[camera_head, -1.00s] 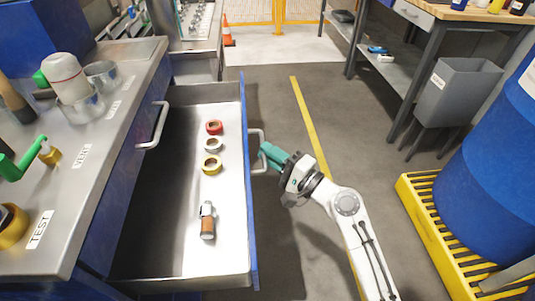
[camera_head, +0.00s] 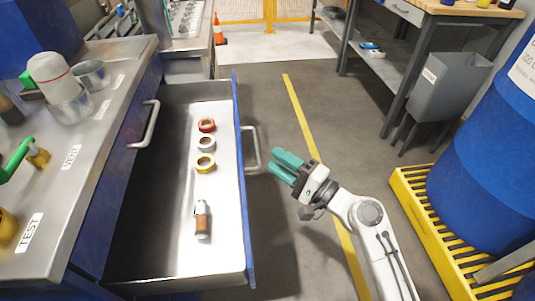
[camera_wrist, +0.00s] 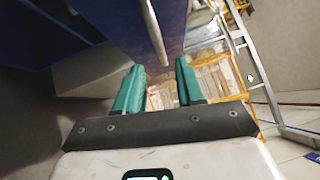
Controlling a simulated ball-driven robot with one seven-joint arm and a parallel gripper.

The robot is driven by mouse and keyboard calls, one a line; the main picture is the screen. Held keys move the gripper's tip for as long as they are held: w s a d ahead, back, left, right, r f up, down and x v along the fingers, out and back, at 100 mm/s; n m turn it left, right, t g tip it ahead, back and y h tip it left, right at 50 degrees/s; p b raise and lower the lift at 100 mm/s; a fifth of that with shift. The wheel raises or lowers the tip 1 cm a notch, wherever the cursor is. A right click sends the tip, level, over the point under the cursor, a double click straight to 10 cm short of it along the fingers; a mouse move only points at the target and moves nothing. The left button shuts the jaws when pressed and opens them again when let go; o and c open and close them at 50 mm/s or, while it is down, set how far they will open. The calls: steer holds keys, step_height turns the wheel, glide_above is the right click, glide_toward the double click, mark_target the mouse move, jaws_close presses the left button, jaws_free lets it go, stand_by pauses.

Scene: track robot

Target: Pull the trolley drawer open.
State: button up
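The trolley drawer (camera_head: 221,267) stands pulled well out from the blue trolley in the head view. It holds red (camera_head: 207,125), white (camera_head: 206,143) and yellow (camera_head: 205,163) rings and a small brown-and-silver item (camera_head: 202,219). The drawer's metal handle (camera_head: 251,150) is on its blue front. My gripper (camera_head: 279,166) is to the right of the handle, apart from it and empty. Its two teal fingers are spread, as the wrist view (camera_wrist: 160,70) also shows. A pale bar, probably the handle, runs above the fingers in the wrist view.
The trolley top (camera_head: 85,140) carries cups, a green-handled valve and labels. Clear floor with a yellow line (camera_head: 310,140) lies beyond my gripper. A blue drum (camera_head: 490,170) on a yellow pallet (camera_head: 430,210), a grey bin (camera_head: 448,90) and a workbench stand at right.

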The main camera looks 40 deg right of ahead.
steer(key=s, duration=0.5)
steer(key=shift+s+d+f, duration=0.15)
steer(key=shift+d+f, duration=0.2)
steer(key=shift+d, duration=0.05)
